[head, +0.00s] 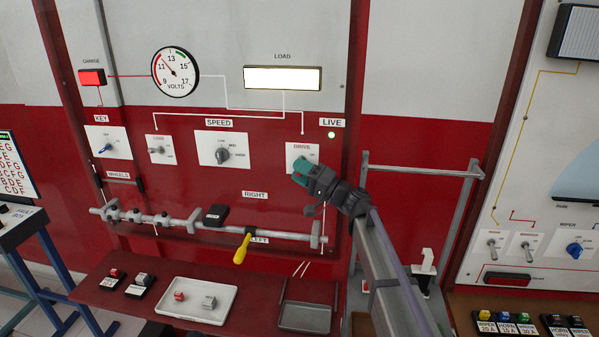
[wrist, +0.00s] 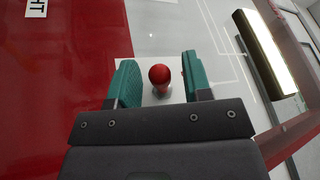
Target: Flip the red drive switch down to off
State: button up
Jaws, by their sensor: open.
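The red drive switch shows in the wrist view as a round red knob (wrist: 159,75) on a white plate. In the head view its white DRIVE plate (head: 296,151) is on the red panel, and the switch itself is hidden behind my gripper. My gripper (head: 301,169) is in front of the lower part of that plate. In the wrist view my gripper (wrist: 160,85) is open, with one green finger on each side of the red knob. A gap shows between the knob and the left finger; contact on the right side I cannot tell.
A LOAD switch (head: 160,150) and a SPEED knob (head: 221,150) sit left on the same panel. A horizontal rail (head: 180,222) with a yellow handle (head: 242,249) runs below. A metal frame (head: 420,172) stands to the right.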

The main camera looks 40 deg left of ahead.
jog(key=b+v, duration=0.3)
jog(key=v, duration=0.7)
jog(key=shift+d, duration=0.2)
jog(key=shift+w+f, duration=0.1)
jog(key=shift+f, duration=0.05)
jog(key=s+d+f+g+h, duration=0.1)
jog(key=s+d+f+h, duration=0.1)
jog(key=s+f+h, duration=0.3)
jog(key=s+d+f+t+h, duration=0.25)
jog(key=d+f+h, duration=0.35)
jog(key=d+f, duration=0.6)
jog(key=s+d+f+m+t+h, duration=0.1)
jog(key=s+d+f+m+h, duration=0.1)
jog(key=d, duration=1.2)
jog(key=s+d+f+m+t+h, duration=0.1)
jog(key=s+d+m+h, duration=0.2)
jog(key=d, duration=1.2)
jog(key=s+d+f+m+t+h, duration=0.1)
jog(key=d+h, duration=0.4)
jog(key=d, duration=1)
jog(key=shift+s+d+f+m, duration=0.25)
jog(key=shift+s+f+m, duration=0.45)
jog(key=shift+s+f, duration=0.1)
